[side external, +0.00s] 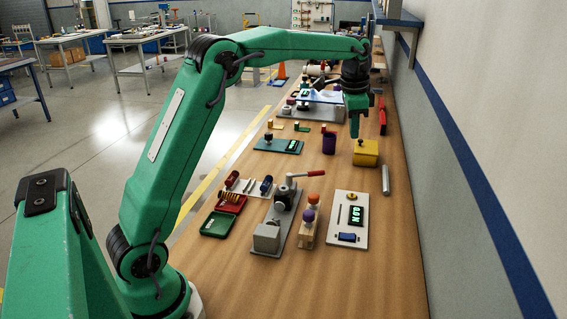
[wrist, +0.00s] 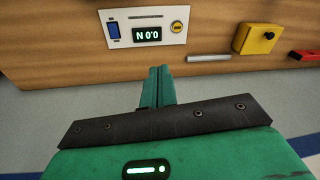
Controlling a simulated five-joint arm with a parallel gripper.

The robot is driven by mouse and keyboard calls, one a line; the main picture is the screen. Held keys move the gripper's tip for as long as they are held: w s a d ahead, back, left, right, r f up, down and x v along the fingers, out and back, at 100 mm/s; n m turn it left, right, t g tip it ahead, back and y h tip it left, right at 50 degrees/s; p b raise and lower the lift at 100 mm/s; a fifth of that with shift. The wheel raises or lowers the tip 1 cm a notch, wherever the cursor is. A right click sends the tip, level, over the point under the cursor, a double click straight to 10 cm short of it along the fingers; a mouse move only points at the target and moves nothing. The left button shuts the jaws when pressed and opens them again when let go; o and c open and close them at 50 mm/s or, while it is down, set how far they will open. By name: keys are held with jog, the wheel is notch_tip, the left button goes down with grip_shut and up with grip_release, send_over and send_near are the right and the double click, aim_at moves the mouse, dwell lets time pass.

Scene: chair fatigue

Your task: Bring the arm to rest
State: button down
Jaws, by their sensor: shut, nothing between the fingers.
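My gripper (side external: 354,127) is shut and empty. In the side external view it points down above the far half of the wooden bench (side external: 400,262), left of a yellow box (side external: 366,153) with a dark knob. In the wrist view the closed fingers (wrist: 157,88) stand together in front of a white panel (wrist: 144,26). This panel has a lit display, a blue switch and a yellow button. It also shows in the side external view (side external: 340,232), nearer the camera than the gripper. Whether the fingertips touch anything is not clear.
A clamp with a red handle (side external: 290,178), a block with coloured balls (side external: 309,222), green tray (side external: 217,224), red tray (side external: 231,203), purple cup (side external: 329,143) and grey bar (side external: 385,180) stand on the bench. A wall runs along the right. Bare wood lies at the near end.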

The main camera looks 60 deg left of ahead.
jog(key=s+d+r+n+t, duration=0.2)
jog(key=s+d, duration=0.1)
jog(key=s, duration=0.9)
jog(key=s+d+r+n+t, duration=0.1)
jog(key=s+d+r+n, duration=0.2)
jog(key=s, duration=0.9)
jog(key=s+d+f+n+t, duration=0.1)
jog(key=s+d+f, duration=0.1)
jog(key=s+f, duration=0.4)
jog(key=s, duration=0.2)
jog(key=shift+s+n, duration=0.3)
jog(key=shift+w+d+r, duration=0.1)
